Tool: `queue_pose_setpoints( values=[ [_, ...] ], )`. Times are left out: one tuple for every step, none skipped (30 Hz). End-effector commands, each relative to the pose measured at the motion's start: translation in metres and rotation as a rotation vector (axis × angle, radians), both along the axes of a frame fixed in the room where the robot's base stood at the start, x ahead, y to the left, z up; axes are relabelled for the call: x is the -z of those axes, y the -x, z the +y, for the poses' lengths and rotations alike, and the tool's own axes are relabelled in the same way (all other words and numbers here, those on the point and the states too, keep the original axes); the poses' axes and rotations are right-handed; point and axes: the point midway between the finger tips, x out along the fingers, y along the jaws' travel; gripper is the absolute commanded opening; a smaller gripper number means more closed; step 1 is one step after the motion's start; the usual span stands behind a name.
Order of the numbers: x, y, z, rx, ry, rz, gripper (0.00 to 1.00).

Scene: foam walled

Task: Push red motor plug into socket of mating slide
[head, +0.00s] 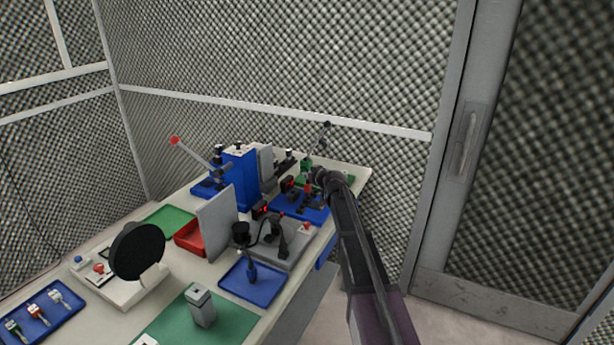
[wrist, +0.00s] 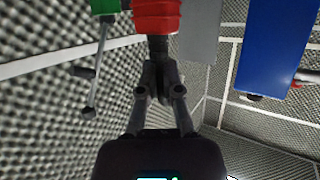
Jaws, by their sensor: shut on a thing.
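The red motor plug (wrist: 157,14) fills the top middle of the wrist view, with a dark stem below it. My gripper (wrist: 158,68) is shut on that dark stem. In the head view my gripper (head: 316,178) is at the far right end of the bench, above a blue tray (head: 318,217) with dark fixtures. A small red spot (head: 308,188) beside the gripper appears to be the plug. A green block (wrist: 105,6) with a grey lever is close to the left of the plug. I cannot make out the mating slide or its socket, nor whether the plug touches it.
A tall blue block (head: 241,178) and a grey upright panel (head: 217,220) stand left of my gripper. A lever with a dark knob (head: 327,125) rises behind it. A grey fixture (head: 290,240) with a dark cable lies nearer. Foam walls close in behind the bench.

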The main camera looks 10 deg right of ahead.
Motion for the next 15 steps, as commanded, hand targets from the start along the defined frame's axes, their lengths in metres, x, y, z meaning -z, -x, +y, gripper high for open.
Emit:
queue_pose_setpoints(
  values=[
    [0.0,0.0,-0.0001,0.0,0.0,0.0,0.0],
    [0.0,0.0001,-0.0001,0.0,0.0,0.0,0.0],
    [0.0,0.0,-0.0001,0.0,0.0,0.0,0.0],
    [0.0,0.0,-0.0001,0.0,0.0,0.0,0.0],
    [0.0,0.0,-0.0001,0.0,0.0,0.0,0.0],
    [0.0001,0.0,-0.0001,0.0,0.0,0.0,0.0],
    [0.0002,0.0,-0.0001,0.0,0.0,0.0,0.0],
    [0.0004,0.0,-0.0001,0.0,0.0,0.0,0.0],
    [0.0007,0.0,-0.0001,0.0,0.0,0.0,0.0],
    [0.001,0.0,-0.0001,0.0,0.0,0.0,0.0],
    [0.0015,0.0001,-0.0001,0.0,0.0,0.0,0.0],
    [0.0021,0.0,-0.0001,0.0,0.0,0.0,0.0],
    [0.0027,0.0,-0.0001,0.0,0.0,0.0,0.0],
    [0.0032,0.0,-0.0001,0.0,0.0,0.0,0.0],
    [0.004,0.0,-0.0001,0.0,0.0,0.0,0.0]
  ],
)
